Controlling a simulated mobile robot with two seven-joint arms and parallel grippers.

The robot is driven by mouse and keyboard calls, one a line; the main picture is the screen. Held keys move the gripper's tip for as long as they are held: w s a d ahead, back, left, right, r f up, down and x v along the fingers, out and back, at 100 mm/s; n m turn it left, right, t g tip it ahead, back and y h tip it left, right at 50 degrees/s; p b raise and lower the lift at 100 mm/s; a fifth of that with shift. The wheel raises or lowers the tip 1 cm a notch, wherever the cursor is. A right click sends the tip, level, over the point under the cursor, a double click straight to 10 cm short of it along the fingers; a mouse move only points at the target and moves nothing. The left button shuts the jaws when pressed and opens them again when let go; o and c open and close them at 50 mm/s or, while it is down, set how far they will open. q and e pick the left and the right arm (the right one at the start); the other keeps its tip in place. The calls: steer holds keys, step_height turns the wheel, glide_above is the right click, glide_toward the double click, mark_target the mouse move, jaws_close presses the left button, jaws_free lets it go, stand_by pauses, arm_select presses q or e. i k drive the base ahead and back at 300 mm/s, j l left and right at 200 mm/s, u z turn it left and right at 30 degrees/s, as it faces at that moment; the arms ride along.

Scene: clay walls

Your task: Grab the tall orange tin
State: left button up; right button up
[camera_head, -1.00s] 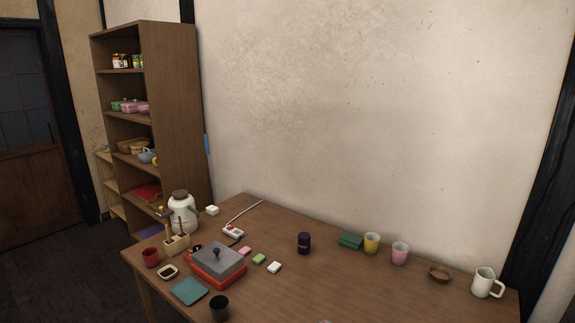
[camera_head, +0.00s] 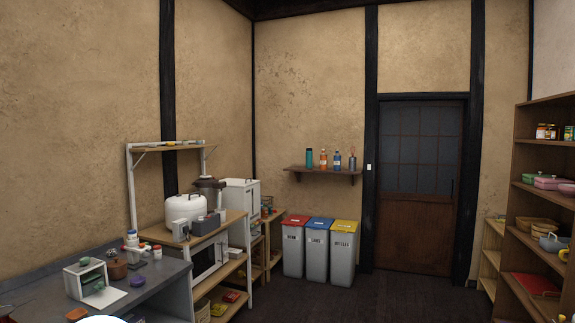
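I cannot make out a tall orange tin for certain. An orange bottle-like container (camera_head: 323,159) stands on the small wall shelf (camera_head: 322,171) left of the door, between a teal container (camera_head: 309,158) and a blue bottle (camera_head: 338,160). Small jars or tins (camera_head: 546,132) stand on the upper part of the brown bookcase (camera_head: 534,144) at the right edge, too small to read. Neither of my grippers is in view.
Three bins with red, blue and yellow lids (camera_head: 317,251) stand below the wall shelf. A grey counter (camera_head: 166,272) and an appliance rack (camera_head: 204,235) line the left. The dark floor (camera_head: 385,298) is clear before the closed door (camera_head: 420,185).

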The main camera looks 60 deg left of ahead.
mark_target(322, 158)
steer(key=u, duration=1.85)
steer(key=i+j+z, duration=0.25)
steer(key=i, duration=0.9)
steer(key=i+l+z, duration=0.2)
steer(key=i, duration=2.6)
steer(key=i+j+u, duration=0.15)
steer(key=i+u, duration=0.2)
steer(key=i, duration=0.3)
steer(key=i+u, duration=0.35)
steer(key=i, duration=0.3)
steer(key=i+j+z, duration=0.25)
steer(key=i, duration=0.25)
steer(key=i+j+z, duration=0.25)
steer(key=i, duration=0.3)
